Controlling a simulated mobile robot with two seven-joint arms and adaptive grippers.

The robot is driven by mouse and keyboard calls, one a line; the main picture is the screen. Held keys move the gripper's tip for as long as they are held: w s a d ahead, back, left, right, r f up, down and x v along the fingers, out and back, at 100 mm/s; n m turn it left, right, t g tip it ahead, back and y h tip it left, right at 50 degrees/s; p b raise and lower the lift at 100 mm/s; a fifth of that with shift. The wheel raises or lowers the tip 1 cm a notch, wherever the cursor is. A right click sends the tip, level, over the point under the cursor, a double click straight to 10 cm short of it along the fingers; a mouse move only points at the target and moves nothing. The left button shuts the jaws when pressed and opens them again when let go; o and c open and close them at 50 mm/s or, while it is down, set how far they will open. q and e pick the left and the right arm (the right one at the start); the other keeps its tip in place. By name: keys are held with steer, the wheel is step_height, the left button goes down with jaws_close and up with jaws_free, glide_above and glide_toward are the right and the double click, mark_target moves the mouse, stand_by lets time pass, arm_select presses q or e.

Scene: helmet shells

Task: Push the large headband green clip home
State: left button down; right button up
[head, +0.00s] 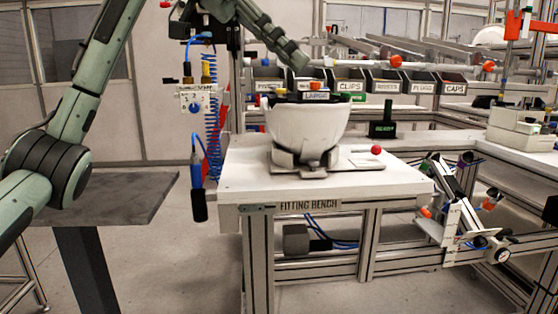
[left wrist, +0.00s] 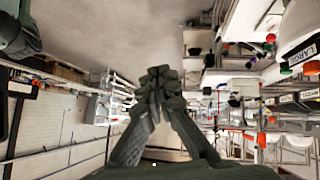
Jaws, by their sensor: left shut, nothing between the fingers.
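A white helmet shell (head: 305,128) sits open side up on a grey holder on the fitting bench (head: 240,178). A dark headband with a LARGE label (head: 315,96) lies across its top. A small green piece (head: 358,98), perhaps the green clip, shows at the right rim; its seating is too small to tell. My right gripper is out of view.
Labelled bins, one reading CLIPS (head: 351,87), line the back. A blue coiled hose (head: 211,120) hangs left of the bench. A bare grey table (head: 110,195) stands at the left.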

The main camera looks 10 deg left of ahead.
arm_select(q)
step_height(320, 180, down, 24)
steer(key=w+a+n+g+h, duration=0.1)
steer(key=w+n+g+h, duration=0.1)
steer(key=n+g+h, duration=0.1)
steer(key=shift+w+g, duration=0.2)
steer(key=shift+g, duration=0.5)
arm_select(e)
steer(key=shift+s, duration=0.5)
